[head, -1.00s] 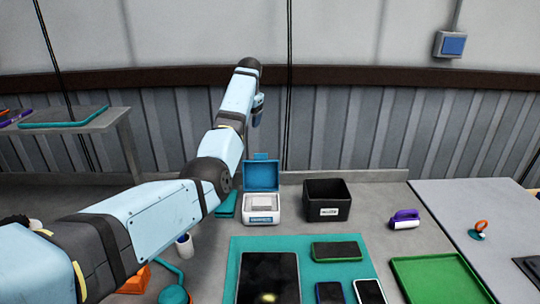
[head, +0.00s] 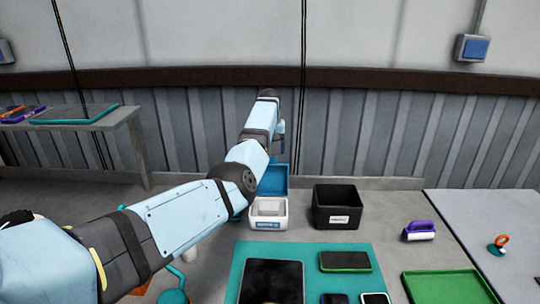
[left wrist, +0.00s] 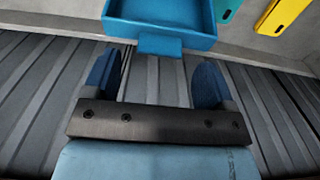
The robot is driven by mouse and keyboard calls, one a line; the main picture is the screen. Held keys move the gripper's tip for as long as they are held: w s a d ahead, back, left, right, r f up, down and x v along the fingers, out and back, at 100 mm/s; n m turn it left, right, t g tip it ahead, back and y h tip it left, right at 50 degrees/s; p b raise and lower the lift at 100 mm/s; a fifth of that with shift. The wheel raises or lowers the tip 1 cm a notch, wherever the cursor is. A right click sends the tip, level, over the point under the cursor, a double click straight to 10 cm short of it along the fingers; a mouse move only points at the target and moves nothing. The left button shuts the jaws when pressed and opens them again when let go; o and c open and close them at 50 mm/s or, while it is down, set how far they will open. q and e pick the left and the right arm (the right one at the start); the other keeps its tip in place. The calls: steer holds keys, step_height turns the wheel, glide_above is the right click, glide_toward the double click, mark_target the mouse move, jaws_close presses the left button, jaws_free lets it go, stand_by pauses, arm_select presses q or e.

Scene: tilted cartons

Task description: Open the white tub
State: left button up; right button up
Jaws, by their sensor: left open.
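The white tub (head: 268,220) stands on the grey worktop with its blue lid (head: 276,180) raised upright behind its opening; a pale block shows inside. My left forearm hides part of the lid's left side. My left gripper (head: 281,136) is above and behind the lid, mostly hidden by its own wrist. In the left wrist view, its two blue fingers (left wrist: 156,76) are spread with nothing between them. The blue lid (left wrist: 165,14) with its tab lies just beyond the fingertips, apart from them. My right gripper is in neither view.
A black bin (head: 337,222) stands right of the tub. A teal mat (head: 329,283) with several phones and a tablet lies in front. A green tray (head: 448,288) and a purple-handled tool (head: 420,230) are at the right. A ribbed wall is behind the worktop.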

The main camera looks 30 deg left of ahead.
mark_target(270, 175)
arm_select(q)
steer(key=shift+f, duration=1.6)
